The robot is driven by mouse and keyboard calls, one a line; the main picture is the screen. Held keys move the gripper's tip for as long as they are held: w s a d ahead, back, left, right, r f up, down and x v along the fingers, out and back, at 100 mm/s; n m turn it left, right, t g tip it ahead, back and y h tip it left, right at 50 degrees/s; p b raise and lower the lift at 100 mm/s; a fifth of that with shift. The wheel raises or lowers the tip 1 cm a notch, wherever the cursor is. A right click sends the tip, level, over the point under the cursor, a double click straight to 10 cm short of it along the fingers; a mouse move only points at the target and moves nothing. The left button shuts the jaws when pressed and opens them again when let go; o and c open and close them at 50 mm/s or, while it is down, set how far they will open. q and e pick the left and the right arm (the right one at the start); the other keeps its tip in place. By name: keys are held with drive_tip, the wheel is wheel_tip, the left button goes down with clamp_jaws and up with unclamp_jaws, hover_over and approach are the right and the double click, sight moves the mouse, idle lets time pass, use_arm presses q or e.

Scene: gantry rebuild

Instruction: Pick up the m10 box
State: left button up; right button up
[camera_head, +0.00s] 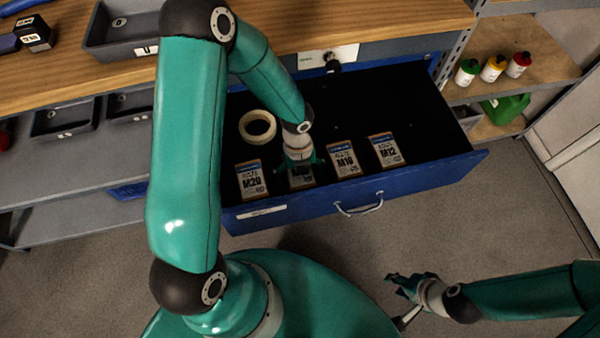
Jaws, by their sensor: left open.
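My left gripper (303,168) points down into the open blue drawer (400,188). It is open over a small box (301,183) and hides most of it, including its label; I cannot tell whether the fingers touch it. To its left lies a box labelled M20 (251,180). To its right lie a box whose label reads M10 or M16 (344,159), too small to be sure, and a box labelled M12 (387,150). My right gripper (394,287) looks open and empty, outside the drawer at lower right.
A roll of tape (257,126) lies in the drawer behind the boxes. The wooden worktop (380,18) with a grey bin (125,35) is above. Several bottles (493,68) stand on the right shelf. The back right of the drawer is clear.

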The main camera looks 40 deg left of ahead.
use_arm(q)
drive_tip(key=c, duration=1.6)
drive_tip(key=shift+r, duration=0.1)
